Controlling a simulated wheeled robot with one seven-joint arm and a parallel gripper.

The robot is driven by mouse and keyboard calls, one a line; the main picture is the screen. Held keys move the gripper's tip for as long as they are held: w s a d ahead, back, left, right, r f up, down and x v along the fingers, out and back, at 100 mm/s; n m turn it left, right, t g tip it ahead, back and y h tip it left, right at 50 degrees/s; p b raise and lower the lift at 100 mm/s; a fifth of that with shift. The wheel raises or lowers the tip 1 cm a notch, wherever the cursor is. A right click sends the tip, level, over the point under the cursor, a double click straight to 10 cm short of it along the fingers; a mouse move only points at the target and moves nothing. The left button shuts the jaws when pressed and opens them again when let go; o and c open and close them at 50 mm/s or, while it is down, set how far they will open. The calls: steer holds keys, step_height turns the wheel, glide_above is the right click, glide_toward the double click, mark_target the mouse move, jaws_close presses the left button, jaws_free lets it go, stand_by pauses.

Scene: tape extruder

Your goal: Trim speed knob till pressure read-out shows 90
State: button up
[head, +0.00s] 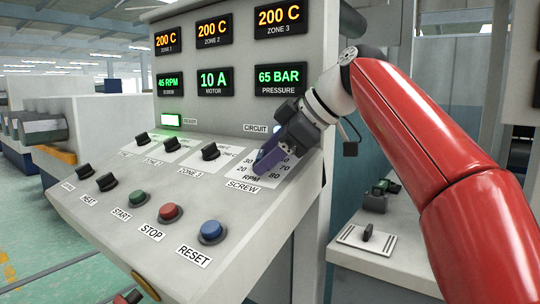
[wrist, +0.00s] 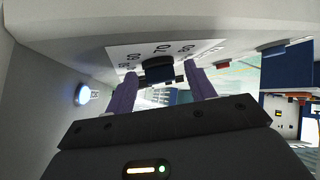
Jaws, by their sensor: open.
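The pressure read-out (head: 280,77) shows 65 BAR in green in the head view. The screw speed dial plate (head: 281,170) is on the right of the sloping panel, with numbers from 20 to 80 visible. In the head view my gripper (head: 266,163) is over this dial, its purple fingers hiding most of the knob. In the wrist view the dark knob (wrist: 158,70) shows between the two spread fingertips of my gripper (wrist: 163,76). A gap shows beside the knob; contact cannot be told. The knob's exact setting is hidden.
The screw read-out (head: 168,84) shows 45 RPM and the motor read-out (head: 213,80) shows 10 A. Zone knobs (head: 210,152) are left of the dial. START (head: 137,198), STOP (head: 170,212) and RESET (head: 211,231) buttons are lower on the panel.

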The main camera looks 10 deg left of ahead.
steer(key=c, duration=1)
steer(key=shift+s+f+m+t+b, duration=0.15)
steer(key=shift+m+t+b, duration=0.15)
steer(key=shift+b, duration=0.2)
steer(key=shift+s+f+m+t+b, duration=0.1)
steer(key=shift+m+t+b, duration=0.4)
steer(key=shift+b, duration=0.2)
steer(key=m+t+b, duration=0.1)
steer(key=m+t, duration=0.1)
steer(key=m+t+b, duration=0.1)
steer(key=shift+s+a+b, duration=0.15)
steer(key=shift+s+b, duration=0.1)
steer(key=shift+b, duration=0.1)
steer(key=m+t, duration=0.1)
steer(key=m+t+h, duration=0.2)
steer(key=m, duration=0.1)
steer(key=shift+s+a, duration=0.15)
steer(key=shift+s, duration=0.1)
steer(key=shift+s+a+m+t+h, duration=0.1)
steer(key=shift+a+m+t+h, duration=0.1)
steer(key=shift+m+t+h, duration=1.4)
steer(key=shift+m+g, duration=0.3)
steer(key=shift+m, duration=0.2)
